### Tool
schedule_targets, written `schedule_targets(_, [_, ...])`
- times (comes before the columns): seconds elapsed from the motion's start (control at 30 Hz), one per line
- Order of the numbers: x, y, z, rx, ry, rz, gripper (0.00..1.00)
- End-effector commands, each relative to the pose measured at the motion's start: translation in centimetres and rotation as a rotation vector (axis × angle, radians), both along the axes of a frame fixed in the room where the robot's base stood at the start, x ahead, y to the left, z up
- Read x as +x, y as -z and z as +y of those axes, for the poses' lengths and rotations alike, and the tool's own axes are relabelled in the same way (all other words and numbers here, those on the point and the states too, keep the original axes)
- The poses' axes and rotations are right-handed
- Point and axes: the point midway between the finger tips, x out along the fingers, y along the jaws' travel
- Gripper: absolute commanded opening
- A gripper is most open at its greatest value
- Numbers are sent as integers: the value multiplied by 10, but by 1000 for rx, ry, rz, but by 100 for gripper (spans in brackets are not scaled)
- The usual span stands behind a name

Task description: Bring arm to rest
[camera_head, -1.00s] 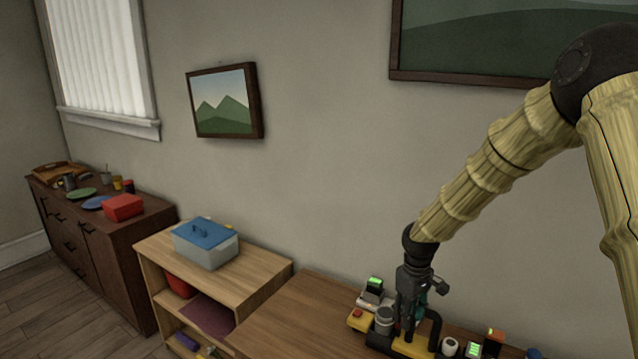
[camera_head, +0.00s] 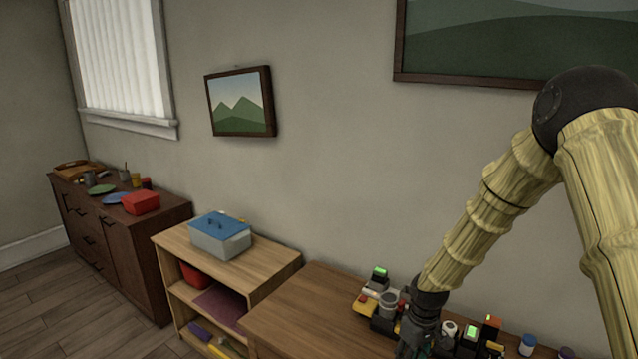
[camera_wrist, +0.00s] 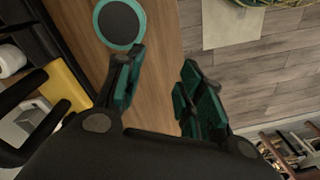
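My gripper (camera_head: 412,345) hangs low at the end of my bent arm, in front of the crowded part of the wooden table (camera_head: 290,318) in the head view. Its fingertips are cut off at the bottom there. In the wrist view my gripper (camera_wrist: 162,82) shows two teal-padded fingers apart with nothing between them. Below them is the table top's edge (camera_wrist: 170,45), with floor beyond it. A round dark disc with a teal rim (camera_wrist: 120,24) lies on the table near the left finger.
Several small devices, one a green-lit one (camera_head: 379,273), crowd the table around my gripper. A yellow item (camera_wrist: 68,85) is left of the fingers. A low shelf (camera_head: 270,270) holds a blue-lidded box (camera_head: 220,243). A dark sideboard (camera_head: 140,240) stands farther left. The table's left part is bare.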

Motion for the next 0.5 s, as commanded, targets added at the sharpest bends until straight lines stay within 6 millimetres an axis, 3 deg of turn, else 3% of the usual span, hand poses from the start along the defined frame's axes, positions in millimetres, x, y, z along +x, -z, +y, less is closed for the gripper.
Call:
schedule_targets(0.17, [-47, 63, 15, 30, 56, 19, 38])
schedule_targets(0.27, [-86, 105, 23, 47, 111, 28, 38])
schedule_targets(0.5, [-197, 189, 31, 54, 266, 42, 38])
